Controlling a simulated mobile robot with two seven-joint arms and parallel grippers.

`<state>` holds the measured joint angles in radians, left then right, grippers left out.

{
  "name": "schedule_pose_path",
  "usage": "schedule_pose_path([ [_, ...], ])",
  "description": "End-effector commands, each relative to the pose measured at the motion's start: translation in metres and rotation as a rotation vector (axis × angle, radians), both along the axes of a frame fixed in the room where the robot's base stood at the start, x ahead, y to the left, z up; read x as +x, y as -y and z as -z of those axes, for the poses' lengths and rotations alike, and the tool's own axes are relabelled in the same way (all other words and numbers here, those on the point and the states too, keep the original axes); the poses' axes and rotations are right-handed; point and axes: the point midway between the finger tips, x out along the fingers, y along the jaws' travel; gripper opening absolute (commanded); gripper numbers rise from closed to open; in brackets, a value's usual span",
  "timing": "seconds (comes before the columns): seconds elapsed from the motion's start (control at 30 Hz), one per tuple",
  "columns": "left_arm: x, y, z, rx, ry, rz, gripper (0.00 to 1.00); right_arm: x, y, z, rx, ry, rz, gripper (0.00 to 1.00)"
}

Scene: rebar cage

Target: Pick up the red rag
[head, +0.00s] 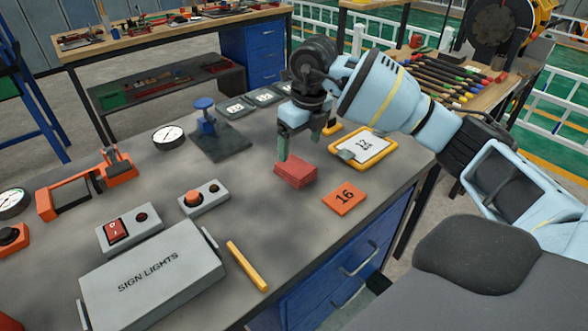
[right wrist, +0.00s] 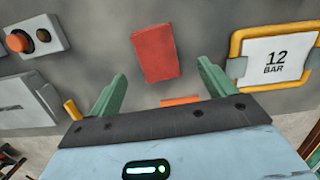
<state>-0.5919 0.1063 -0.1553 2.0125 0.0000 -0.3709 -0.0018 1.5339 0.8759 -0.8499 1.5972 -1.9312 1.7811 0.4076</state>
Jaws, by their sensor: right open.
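The red rag (head: 296,172) is a small folded red block lying flat on the grey workbench (head: 235,225), near its right side. In the right wrist view the rag (right wrist: 155,52) lies beyond the fingertips, roughly midway between them. My right gripper (head: 306,146) is open and empty, pointing down just above and behind the rag in the head view. Its two green fingers show apart in the right wrist view (right wrist: 161,82), with the rag not between them. My left gripper is not in view.
An orange tag marked 16 (head: 344,198) lies right of the rag. A yellow-framed 12 BAR sign (head: 363,148) lies behind it. A blue clamp on a dark plate (head: 219,142), a button box (head: 199,198) and a yellow stick (head: 247,266) are nearby. Bare bench surrounds the rag.

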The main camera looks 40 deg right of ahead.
Motion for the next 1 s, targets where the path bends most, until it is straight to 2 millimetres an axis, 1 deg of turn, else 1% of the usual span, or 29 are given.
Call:
schedule_pose_path([
  [0.03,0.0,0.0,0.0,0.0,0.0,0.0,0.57,0.0,0.0,0.007,-0.001,-0.004,0.0,0.83],
  [0.1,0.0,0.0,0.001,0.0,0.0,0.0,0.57,0.001,0.0,0.012,-0.001,-0.002,0.0,0.83],
  [0.23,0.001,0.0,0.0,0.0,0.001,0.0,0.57,0.002,-0.001,0.013,-0.001,0.0,0.0,0.83],
  [0.3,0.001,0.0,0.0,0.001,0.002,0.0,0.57,0.002,-0.002,0.018,-0.001,-0.002,-0.001,0.83],
  [0.5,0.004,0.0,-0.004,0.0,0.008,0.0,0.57,0.005,-0.008,0.044,-0.002,-0.004,0.0,0.83],
  [0.63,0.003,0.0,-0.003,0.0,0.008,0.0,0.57,0.007,-0.007,0.059,0.0,-0.002,0.0,0.83],
  [0.77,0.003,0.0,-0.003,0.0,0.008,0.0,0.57,0.008,-0.007,0.064,-0.001,-0.002,0.0,0.83],
  [1.0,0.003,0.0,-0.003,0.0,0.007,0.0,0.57,0.008,-0.007,0.064,-0.001,-0.001,-0.001,0.83],
])
